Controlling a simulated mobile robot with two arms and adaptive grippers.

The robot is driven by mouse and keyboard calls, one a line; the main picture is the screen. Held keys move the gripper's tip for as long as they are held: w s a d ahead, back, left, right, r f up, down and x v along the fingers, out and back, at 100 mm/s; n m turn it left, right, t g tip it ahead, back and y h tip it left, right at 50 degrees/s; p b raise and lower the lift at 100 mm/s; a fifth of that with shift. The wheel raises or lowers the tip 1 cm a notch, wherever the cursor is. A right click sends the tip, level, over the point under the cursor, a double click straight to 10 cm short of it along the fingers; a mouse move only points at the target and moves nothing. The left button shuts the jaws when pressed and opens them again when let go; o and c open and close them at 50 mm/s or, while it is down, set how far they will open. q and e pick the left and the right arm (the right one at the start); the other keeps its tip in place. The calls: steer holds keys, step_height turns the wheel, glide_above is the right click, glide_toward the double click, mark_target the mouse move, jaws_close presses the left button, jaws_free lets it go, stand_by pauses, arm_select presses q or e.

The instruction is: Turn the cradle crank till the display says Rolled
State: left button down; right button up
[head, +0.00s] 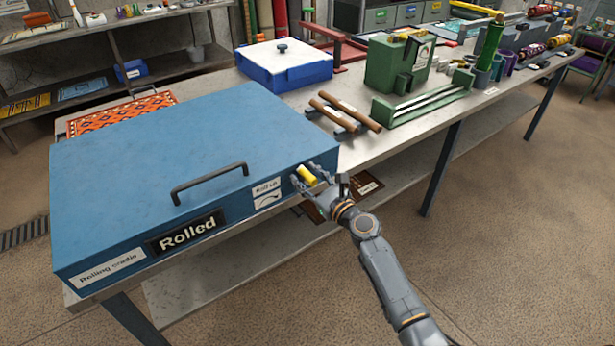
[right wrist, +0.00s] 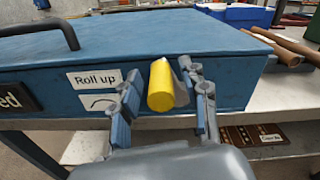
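The rolling cradle is a large blue box (head: 170,150) with a black handle on its lid, at the left end of the bench. Its front display (head: 187,231) reads "Rolled". It also shows partly in the right wrist view (right wrist: 15,97). The crank has a yellow grip (head: 307,175) on the cradle's front right; the yellow grip stands upright in the right wrist view (right wrist: 161,85), with a grey crank part behind it. My right gripper (right wrist: 160,105) is open, its fingers on either side of the grip with gaps showing. My left gripper is out of view.
A "Roll up" label with a curved arrow (head: 266,193) is beside the crank. Brown rollers (head: 345,113), a green machine (head: 400,62) and a blue-white box (head: 284,68) stand farther along the bench. The floor in front (head: 500,240) is clear.

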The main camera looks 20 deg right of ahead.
steer(key=shift+r, duration=0.1)
steer(key=v, duration=1.2)
steer(key=s+f+n+g+h, duration=0.1)
steer(key=s+f+n+g, duration=0.3)
steer(key=f, duration=0.8)
steer(key=s+f+n+g+h, duration=0.2)
steer(key=s+f+n, duration=0.35)
steer(key=f, duration=0.55)
steer(key=s+f+n+g+h, duration=0.15)
steer(key=s+f+n, duration=0.3)
steer(key=f, duration=0.75)
steer(key=s+f+n+g, duration=0.2)
steer(key=s+f+n, duration=0.4)
steer(key=s, duration=0.5)
steer(key=s+d+f+n+g+h, duration=0.1)
steer(key=s+f+n+g, duration=0.2)
steer(key=s, duration=0.9)
steer(key=s+d+f+n+g, duration=0.1)
steer(key=s+f+n+g, duration=0.2)
steer(key=s+f+n, duration=0.5)
steer(key=s+f, duration=0.1)
steer(key=s, duration=0.3)
steer(key=shift+s+n+h, duration=0.2)
steer(key=shift+n+h, duration=0.15)
steer(key=shift+n, duration=0.05)
steer(key=shift+g, duration=0.25)
